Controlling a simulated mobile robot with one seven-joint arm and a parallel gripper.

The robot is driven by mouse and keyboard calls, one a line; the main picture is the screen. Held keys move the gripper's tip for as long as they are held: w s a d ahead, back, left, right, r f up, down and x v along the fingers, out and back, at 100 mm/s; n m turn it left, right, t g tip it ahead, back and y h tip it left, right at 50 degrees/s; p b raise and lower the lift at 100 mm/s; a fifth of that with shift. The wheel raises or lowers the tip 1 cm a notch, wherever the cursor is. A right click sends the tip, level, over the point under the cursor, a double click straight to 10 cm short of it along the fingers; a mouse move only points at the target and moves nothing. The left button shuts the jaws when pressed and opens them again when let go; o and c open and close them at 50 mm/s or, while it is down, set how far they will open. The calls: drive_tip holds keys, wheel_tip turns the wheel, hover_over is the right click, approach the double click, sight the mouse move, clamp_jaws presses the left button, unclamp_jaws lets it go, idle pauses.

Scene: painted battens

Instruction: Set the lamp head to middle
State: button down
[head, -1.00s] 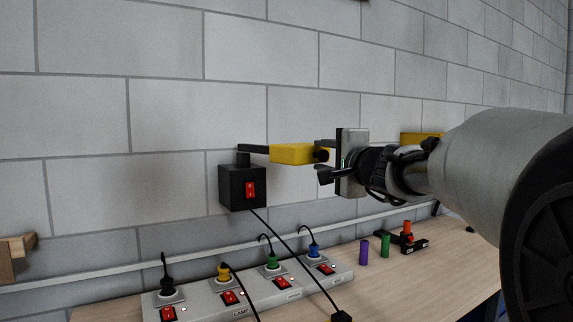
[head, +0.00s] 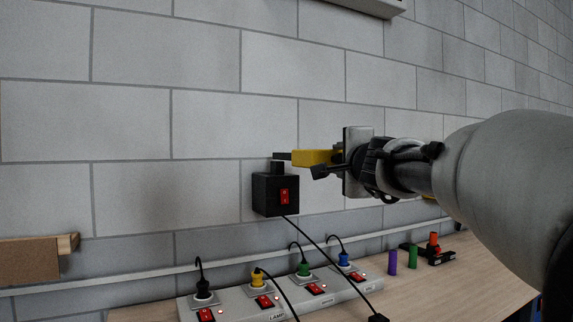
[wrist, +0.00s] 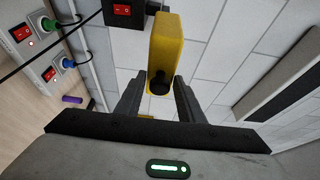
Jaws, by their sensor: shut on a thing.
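The lamp is a black box (head: 265,196) with a red switch, set against the grey block wall in the head view. Its yellow lamp head (head: 314,158) sticks out to the right on a short black arm above the box. The head also shows in the wrist view (wrist: 166,38), with a dark round opening at its near end. My gripper (wrist: 158,92) has its two dark fingers on either side of that near end and is shut on it. In the head view my gripper (head: 330,163) partly hides the head's right end.
Below, a power strip (head: 240,304) with several coloured plugs and red switches lies on the wooden bench. Purple (head: 393,262) and green (head: 413,256) cylinders and a black piece with an orange cylinder (head: 434,240) stand to the right. A cable runs down from the lamp box.

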drive_tip(key=shift+a, duration=0.15)
drive_tip(key=c, duration=1.5)
unclamp_jaws()
drive_tip(key=shift+s, duration=0.1)
